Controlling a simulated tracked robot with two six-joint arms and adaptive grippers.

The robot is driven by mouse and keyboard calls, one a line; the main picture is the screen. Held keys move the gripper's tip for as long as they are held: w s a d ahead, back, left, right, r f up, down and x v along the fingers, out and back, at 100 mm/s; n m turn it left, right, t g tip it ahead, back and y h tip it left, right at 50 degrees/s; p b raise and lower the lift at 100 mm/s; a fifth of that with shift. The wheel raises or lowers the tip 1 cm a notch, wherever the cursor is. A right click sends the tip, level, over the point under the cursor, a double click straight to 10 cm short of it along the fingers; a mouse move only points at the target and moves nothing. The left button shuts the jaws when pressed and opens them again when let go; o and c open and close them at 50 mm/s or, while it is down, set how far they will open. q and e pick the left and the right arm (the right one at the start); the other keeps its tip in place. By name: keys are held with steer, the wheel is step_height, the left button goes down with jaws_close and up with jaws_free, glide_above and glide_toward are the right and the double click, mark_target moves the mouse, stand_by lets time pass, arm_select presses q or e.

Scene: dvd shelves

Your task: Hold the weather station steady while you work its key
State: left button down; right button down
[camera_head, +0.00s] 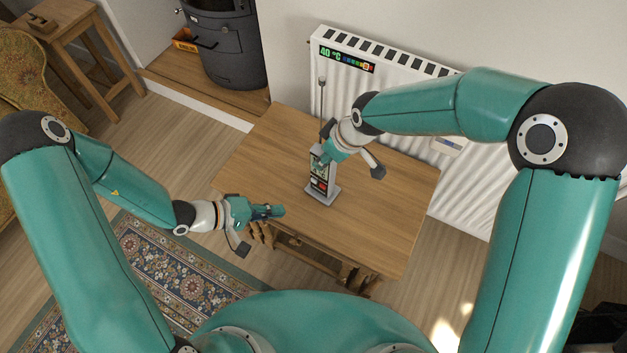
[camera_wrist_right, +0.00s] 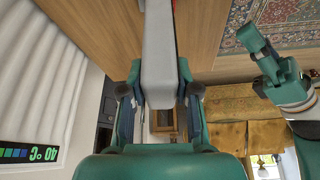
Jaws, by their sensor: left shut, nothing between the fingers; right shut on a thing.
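The weather station (camera_head: 322,188), a tall narrow grey unit with a dark, coloured front and a flat grey foot, stands upright on the wooden table. A thin rod with a small top rises behind it. My right gripper (camera_head: 326,156) is shut on its upper part and hides some of it. In the right wrist view the station's grey body (camera_wrist_right: 160,60) lies between the fingers of my right gripper (camera_wrist_right: 160,92). My left gripper (camera_head: 278,211) is shut and empty, left of the station near the table's front edge, apart from it. I cannot make out the key.
The wooden table (camera_head: 375,215) is otherwise clear. A white radiator (camera_head: 400,95) with a coloured temperature strip (camera_head: 347,59) stands behind it. A dark stove (camera_head: 222,45), a small wooden stool (camera_head: 75,35) and a patterned rug (camera_head: 165,275) lie further left.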

steer(key=c, duration=0.8)
jaws_free()
steer(key=shift+o, duration=0.2)
